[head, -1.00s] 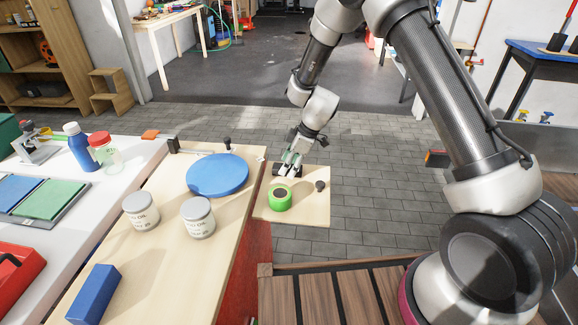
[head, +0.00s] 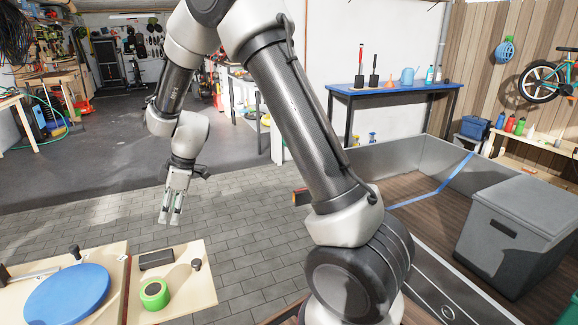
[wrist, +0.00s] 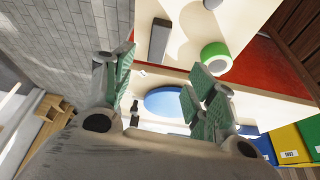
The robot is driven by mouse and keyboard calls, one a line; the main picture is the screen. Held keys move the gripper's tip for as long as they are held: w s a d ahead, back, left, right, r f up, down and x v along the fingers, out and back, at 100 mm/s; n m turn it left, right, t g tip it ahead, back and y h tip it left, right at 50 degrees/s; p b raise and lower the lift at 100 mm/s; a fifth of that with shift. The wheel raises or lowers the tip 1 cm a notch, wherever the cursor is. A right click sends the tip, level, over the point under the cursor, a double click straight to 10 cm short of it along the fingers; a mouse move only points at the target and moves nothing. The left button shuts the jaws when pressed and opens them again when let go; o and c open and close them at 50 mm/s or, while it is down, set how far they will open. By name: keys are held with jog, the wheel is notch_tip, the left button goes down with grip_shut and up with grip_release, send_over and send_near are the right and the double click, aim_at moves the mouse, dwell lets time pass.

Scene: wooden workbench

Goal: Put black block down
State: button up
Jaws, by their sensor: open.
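The black block (head: 157,259) lies flat on the pale wooden side board (head: 188,297), near its far edge. It also shows in the wrist view as a dark bar (wrist: 159,40) on the pale surface. My gripper (head: 169,221) is open and empty. It hangs above and beyond the block, clear of it, with its fingers pointing down. In the wrist view its green-padded fingers (wrist: 158,90) are spread wide with nothing between them.
A green roll (head: 155,293) and a small dark knob (head: 196,264) stand near the block. A blue disc (head: 68,296) lies to the left. Paved floor is clear beyond the board. A grey lidded box (head: 520,240) stands right.

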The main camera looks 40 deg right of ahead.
jog(key=s+d+r+m+t+h, duration=0.1)
jog(key=s+d+r+m, duration=0.2)
jog(key=s+d+r, duration=0.4)
jog(key=s+d+r+m+t, duration=0.1)
jog(key=s+d+r+m, duration=0.2)
jog(key=s+d+r, duration=0.45)
jog(key=s+d+r+m+h, duration=0.1)
jog(key=s+d+r+m, duration=0.1)
jog(key=s, duration=0.3)
jog(key=s+d+r+m+h, duration=0.1)
jog(key=s+d+r+m, duration=0.1)
jog(key=s+d+m, duration=0.2)
jog(key=s+d+r+m+t+h, duration=0.1)
jog(key=s+d+r+m, duration=0.1)
jog(key=s, duration=0.5)
jog(key=shift+d+m, duration=0.4)
jog(key=shift+d, duration=0.4)
